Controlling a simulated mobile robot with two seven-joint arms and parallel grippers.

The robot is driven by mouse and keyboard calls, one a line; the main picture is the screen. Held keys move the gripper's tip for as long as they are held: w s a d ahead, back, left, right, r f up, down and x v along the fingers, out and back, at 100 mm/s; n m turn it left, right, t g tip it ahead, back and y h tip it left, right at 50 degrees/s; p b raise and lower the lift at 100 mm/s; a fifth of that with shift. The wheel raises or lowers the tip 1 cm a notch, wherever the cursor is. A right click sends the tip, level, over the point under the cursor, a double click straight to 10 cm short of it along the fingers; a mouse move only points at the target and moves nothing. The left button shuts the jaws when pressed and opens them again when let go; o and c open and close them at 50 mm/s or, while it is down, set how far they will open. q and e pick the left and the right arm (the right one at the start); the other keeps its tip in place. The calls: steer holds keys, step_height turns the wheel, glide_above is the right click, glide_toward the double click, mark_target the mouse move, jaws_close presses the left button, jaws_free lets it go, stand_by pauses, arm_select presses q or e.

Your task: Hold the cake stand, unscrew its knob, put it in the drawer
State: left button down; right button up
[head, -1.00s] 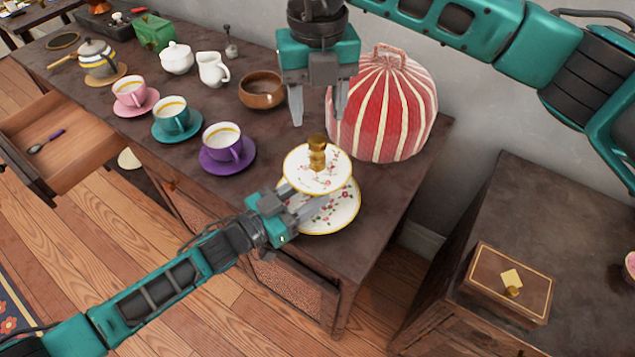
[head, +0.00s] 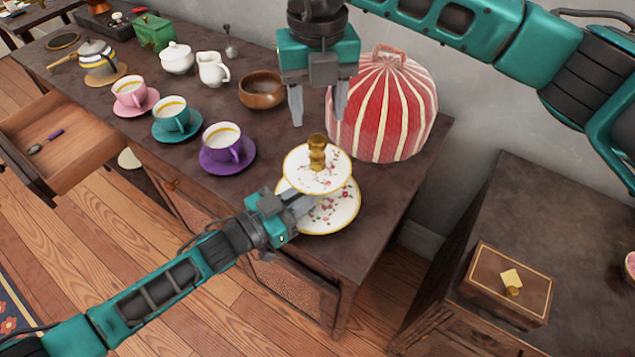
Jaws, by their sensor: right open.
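The two-tier cake stand (head: 335,213), white with flowers and gold rims, stands upright near the table's front right. Its gold knob (head: 317,153) sits on top of the upper plate. My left gripper (head: 300,203) reaches in from the front left between the two plates, its fingers drawn together at the stand's middle; the upper plate hides the tips. My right gripper (head: 319,112) points down, open and empty, above and just behind the knob, apart from it. The open drawer (head: 75,165) at the left holds a purple-handled spoon (head: 47,141).
A red-and-white striped cosy (head: 385,110) stands close behind the stand. A purple cup (head: 224,143), a teal cup (head: 172,115) and a brown bowl (head: 262,92) stand to the left. A wooden box (head: 508,280) sits on the right-hand cabinet.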

mark_target(317, 137)
steer(key=m, duration=0.3)
steer(key=shift+m, duration=0.4)
steer(key=m, duration=0.5)
steer(key=shift+m, duration=0.3)
steer(key=m, duration=0.3)
steer(key=shift+m, duration=0.4)
steer(key=m, duration=0.4)
steer(key=shift+f+m, duration=0.4)
step_height(317, 137, down, 7)
steer(key=shift+f, duration=0.15)
steer(key=shift+c, duration=0.5)
